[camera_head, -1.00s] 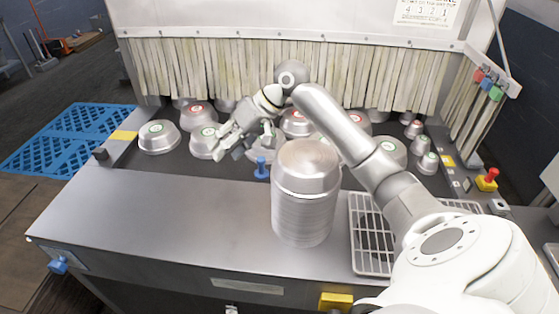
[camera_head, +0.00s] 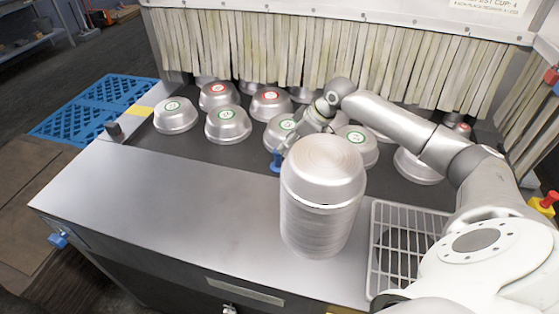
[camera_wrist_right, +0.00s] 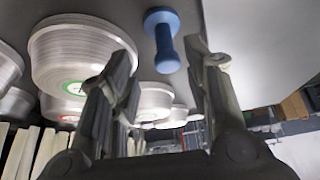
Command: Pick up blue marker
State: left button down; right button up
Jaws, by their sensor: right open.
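The blue marker (camera_head: 276,161) is a small peg with wide ends, standing at the front edge of the dark conveyor, just left of the tall pan stack. It also shows at the top of the right wrist view (camera_wrist_right: 163,40), between and beyond the fingers. My left gripper is not in view.
A tall stack of metal pans (camera_head: 322,215) stands on the steel counter (camera_head: 170,205) close to the marker. Several upturned pans with green or red labels, such as one at the left (camera_head: 174,117), sit on the conveyor. A wire grate (camera_head: 392,275) is at the right. The counter's left part is clear.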

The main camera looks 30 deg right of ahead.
aim_at(278, 158)
jog(key=x, duration=0.3)
jog(key=shift+a+r, duration=0.15)
jog(key=shift+a, duration=0.1)
jog(key=p+x, duration=0.2)
jog(key=x, duration=0.2)
jog(key=shift+s, duration=0.1)
jog(key=shift+w+a+f, duration=0.25)
jog(key=shift+w+f, duration=0.05)
jog(key=shift+f, duration=0.25)
jog(key=shift+c, duration=0.2)
jog(key=shift+c, duration=1.1)
grip_shut()
